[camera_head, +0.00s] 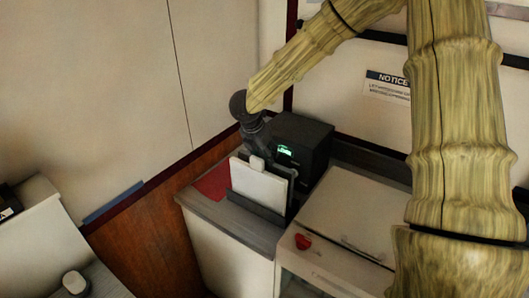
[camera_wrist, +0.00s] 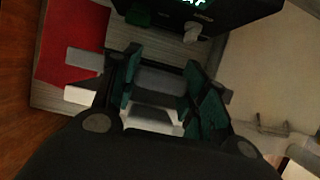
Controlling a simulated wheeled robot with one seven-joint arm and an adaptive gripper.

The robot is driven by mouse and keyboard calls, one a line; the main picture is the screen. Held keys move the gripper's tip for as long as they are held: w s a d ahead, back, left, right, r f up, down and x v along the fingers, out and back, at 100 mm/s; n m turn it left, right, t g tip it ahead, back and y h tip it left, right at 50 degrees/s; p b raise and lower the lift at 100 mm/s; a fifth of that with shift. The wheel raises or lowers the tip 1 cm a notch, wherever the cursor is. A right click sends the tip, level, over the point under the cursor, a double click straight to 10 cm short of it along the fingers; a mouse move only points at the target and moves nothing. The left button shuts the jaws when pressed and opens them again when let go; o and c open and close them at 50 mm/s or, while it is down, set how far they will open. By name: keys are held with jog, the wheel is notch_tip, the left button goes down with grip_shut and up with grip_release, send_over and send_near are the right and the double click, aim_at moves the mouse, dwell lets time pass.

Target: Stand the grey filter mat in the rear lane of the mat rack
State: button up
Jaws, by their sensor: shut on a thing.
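The mat rack (camera_head: 258,208) is a dark grey holder on the counter. A white mat with a small white tab (camera_head: 257,163) stands upright in its front part. Just behind it, a grey edge, which looks like the grey filter mat (camera_head: 291,173), shows beside the white panel (camera_head: 258,187). My gripper (camera_head: 258,152) reaches down from above at the mats' top. In the wrist view, my gripper (camera_wrist: 165,92) has its teal-padded fingers around a grey piece (camera_wrist: 160,78), apparently the grey mat's upper part. A white piece lies nearer. The mat's lower edge and lane seating are hidden.
A black box with a green display (camera_head: 302,145) stands close behind the rack. A red sheet (camera_head: 213,182) lies on the counter at left. A pale cabinet with a red knob (camera_head: 303,241) is at right. The wall with a notice is behind.

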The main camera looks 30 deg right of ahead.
jog(key=shift+f, duration=0.15)
jog(key=shift+s, duration=0.1)
jog(key=shift+f, duration=0.15)
jog(key=o, duration=1.4)
jog(key=b+v, duration=0.3)
jog(key=v, duration=0.9)
